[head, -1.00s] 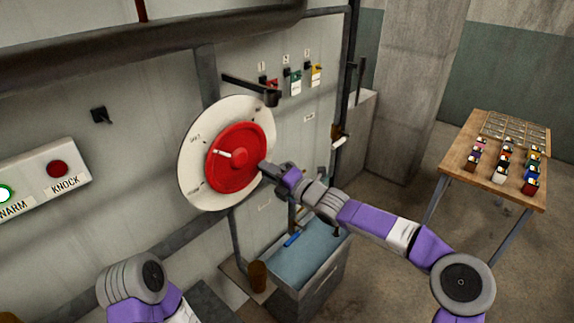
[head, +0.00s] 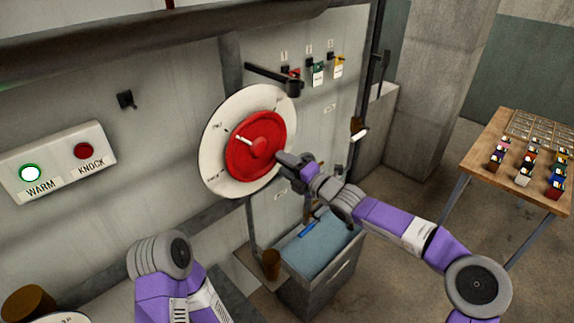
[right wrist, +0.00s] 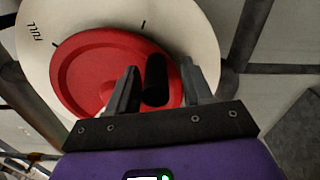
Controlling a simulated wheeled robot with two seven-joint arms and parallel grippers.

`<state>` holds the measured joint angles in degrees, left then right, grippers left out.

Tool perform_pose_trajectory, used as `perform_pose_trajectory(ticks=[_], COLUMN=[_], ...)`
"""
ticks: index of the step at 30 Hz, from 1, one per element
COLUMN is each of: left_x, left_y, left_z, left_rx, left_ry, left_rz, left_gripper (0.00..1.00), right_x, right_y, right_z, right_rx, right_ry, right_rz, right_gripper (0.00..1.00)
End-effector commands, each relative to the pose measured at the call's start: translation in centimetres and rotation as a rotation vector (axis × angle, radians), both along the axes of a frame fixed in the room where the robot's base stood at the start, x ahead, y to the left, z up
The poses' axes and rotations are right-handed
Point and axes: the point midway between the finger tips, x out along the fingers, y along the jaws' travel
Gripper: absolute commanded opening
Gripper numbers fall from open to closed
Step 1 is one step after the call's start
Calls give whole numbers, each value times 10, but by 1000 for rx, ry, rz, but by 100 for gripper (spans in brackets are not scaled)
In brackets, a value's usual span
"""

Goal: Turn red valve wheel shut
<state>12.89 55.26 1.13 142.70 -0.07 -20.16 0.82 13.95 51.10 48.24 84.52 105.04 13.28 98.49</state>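The red valve wheel (head: 250,155) is mounted on a round white dial (head: 213,165) with dark marks on the wall. A short white pointer bar (head: 241,140) shows near its hub. In the right wrist view the wheel (right wrist: 80,65) fills the middle, with "FULL" on the dial (right wrist: 35,25) at left. My right gripper (head: 284,160) is at the wheel's right edge. Its fingers (right wrist: 160,88) are apart, with a black cylindrical grip (right wrist: 155,78) between them and a visible gap on its right side. Only part of my left arm shows; its gripper is out of view.
A button box (head: 60,160) with WARM and KNOCK is at left. A dark lever (head: 272,78) juts out above the wheel. A grey bin (head: 318,260) with a blue top stands below. A wooden table (head: 480,155) with several small items is at right.

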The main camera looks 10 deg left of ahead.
Motion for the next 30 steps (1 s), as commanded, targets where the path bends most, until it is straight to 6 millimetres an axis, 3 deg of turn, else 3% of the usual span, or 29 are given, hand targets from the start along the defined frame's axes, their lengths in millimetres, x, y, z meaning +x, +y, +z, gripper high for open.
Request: perform_pose_trajectory(ticks=[8,21,30], left_x=[0,0,0], left_y=[0,0,0], left_z=[-1,-3,-3], left_rx=[0,0,0], left_ry=[0,0,0], left_rz=[0,0,0], left_gripper=[0,0,0], right_x=[-2,-41,-47], right_y=[-5,-54,-60], right_z=[2,1,1], right_rx=[1,-2,1], right_ry=[-3,-3,-2], right_rz=[-3,-2,0], right_gripper=[51,51,51])
